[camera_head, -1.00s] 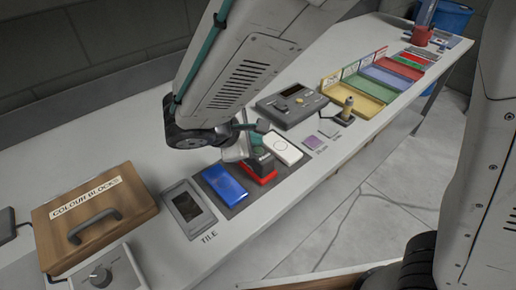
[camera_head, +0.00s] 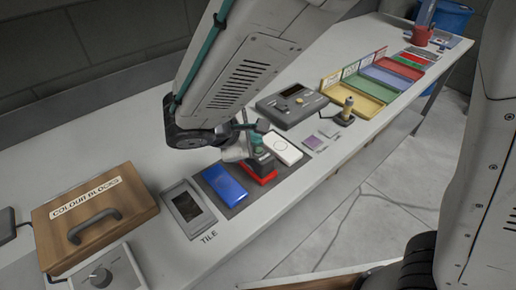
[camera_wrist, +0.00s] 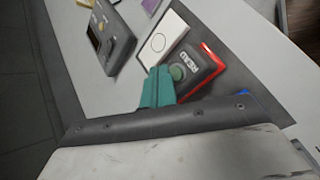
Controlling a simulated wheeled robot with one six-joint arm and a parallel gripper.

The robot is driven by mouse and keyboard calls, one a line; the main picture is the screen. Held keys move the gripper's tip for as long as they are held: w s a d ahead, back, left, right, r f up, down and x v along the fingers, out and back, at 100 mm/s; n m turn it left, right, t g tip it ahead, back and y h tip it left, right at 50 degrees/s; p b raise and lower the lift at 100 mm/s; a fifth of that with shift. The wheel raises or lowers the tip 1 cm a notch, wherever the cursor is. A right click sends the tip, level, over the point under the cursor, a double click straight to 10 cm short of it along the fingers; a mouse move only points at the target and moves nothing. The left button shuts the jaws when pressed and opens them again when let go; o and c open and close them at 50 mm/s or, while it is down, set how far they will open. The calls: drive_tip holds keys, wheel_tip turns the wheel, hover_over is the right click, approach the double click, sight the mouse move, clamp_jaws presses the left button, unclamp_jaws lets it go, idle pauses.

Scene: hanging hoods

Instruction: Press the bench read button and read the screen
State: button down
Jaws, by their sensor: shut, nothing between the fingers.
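The read button unit is a dark block (camera_head: 262,162) on a red base, on a dark mat on the bench. In the head view, the wrist and fingers (camera_head: 256,141) hide the button's top. A dark grey instrument (camera_head: 292,105) with a small display stands behind; its reading is not legible.
A white card with a circle (camera_head: 283,148) and a blue block (camera_head: 225,185) flank the button. A grey framed dark panel (camera_head: 187,208) lies by the TILE label. A wooden COLOUR BLOCKS box (camera_head: 95,215) is left; coloured trays (camera_head: 352,100) stand further back.

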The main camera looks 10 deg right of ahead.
drive_tip(key=shift+f, duration=0.1)
drive_tip(key=shift+f, duration=0.35)
drive_tip(key=shift+f, duration=0.35)
idle(0.7)
idle(0.3)
drive_tip(key=shift+r, duration=0.8)
drive_tip(key=shift+r, duration=2.5)
